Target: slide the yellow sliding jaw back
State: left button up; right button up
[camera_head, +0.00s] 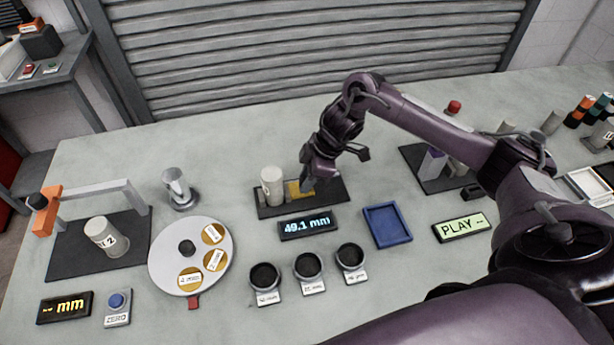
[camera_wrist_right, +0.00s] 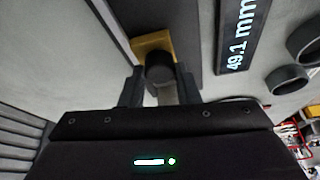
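The yellow sliding jaw (camera_head: 298,189) sits on a dark base (camera_head: 330,196), just right of a pale upright cylinder (camera_head: 271,186). In the right wrist view the yellow jaw (camera_wrist_right: 152,43) has a dark round knob (camera_wrist_right: 160,69) on its near side. My right gripper (camera_head: 308,184) is down at the jaw's right side. In the wrist view its two fingers (camera_wrist_right: 159,82) stand on either side of the knob. Whether they press on it is not clear. My left gripper is not in view.
A display (camera_head: 307,225) reading 49.1 mm lies in front of the base. A blue tray (camera_head: 387,226), several dark cups, a white disc (camera_head: 165,255) and a metal stand (camera_head: 178,190) are around it. A dark block holder (camera_head: 425,178) stands to the right.

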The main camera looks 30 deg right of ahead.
grip_shut()
jog(key=shift+s+d+p, duration=0.2)
jog(key=shift+s+d, duration=0.05)
jog(key=shift+d, duration=0.8)
jog(key=shift+s+d+p, duration=0.15)
jog(key=shift+s+d, duration=0.05)
jog(key=shift+d, duration=0.8)
jog(key=o, duration=0.6)
grip_release()
jog(key=shift+s, duration=0.1)
jog(key=shift+r, duration=0.1)
jog(key=v, duration=0.7)
jog(key=shift+d+r+b, duration=0.2)
jog(key=shift+r+b, duration=0.1)
jog(key=shift+b, duration=0.05)
